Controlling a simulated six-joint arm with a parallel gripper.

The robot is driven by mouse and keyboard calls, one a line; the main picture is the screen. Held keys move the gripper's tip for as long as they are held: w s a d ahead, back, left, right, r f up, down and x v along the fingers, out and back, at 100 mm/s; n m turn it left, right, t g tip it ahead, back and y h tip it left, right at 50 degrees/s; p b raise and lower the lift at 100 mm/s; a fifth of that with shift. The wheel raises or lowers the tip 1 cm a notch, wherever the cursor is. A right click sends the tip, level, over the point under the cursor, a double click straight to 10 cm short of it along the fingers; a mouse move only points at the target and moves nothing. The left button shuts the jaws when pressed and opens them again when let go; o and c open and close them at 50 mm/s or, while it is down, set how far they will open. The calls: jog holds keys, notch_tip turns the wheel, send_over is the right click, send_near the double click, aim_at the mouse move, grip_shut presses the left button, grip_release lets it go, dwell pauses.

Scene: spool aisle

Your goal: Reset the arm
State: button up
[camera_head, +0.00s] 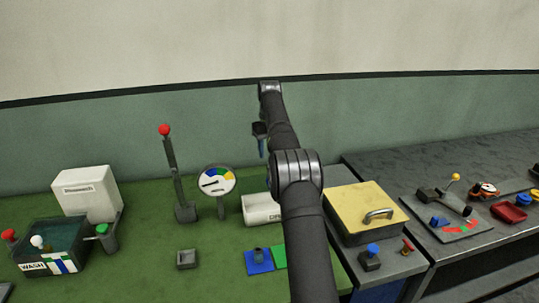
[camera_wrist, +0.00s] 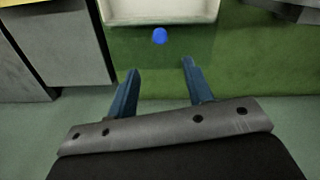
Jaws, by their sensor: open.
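My arm rises through the middle of the head view. My gripper (camera_head: 262,148) hangs there above the green bench top, partly hidden behind my arm. In the wrist view my gripper (camera_wrist: 157,78) shows two blue fingers spread apart with nothing between them. Beyond the fingertips lie a small blue ball-like thing (camera_wrist: 160,36) and the edge of a white tray (camera_wrist: 160,20). The fingers touch neither of them in the wrist view.
The green bench (camera_head: 140,245) holds a dark wash basin (camera_head: 82,245), a white box (camera_head: 88,195), a red-knobbed lever (camera_head: 170,165), a dial (camera_head: 216,181) and a white bin (camera_head: 258,210). A yellow-lidded box (camera_head: 362,208) stands right. Space above the bench is clear.

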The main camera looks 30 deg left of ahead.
jog(key=shift+f, duration=0.15)
notch_tip(320, 180, down, 12)
jog(key=shift+f, duration=0.1)
jog(key=shift+s+d+r, duration=0.2)
jog(key=shift+s+d, duration=0.1)
dwell(0.3)
dwell(0.4)
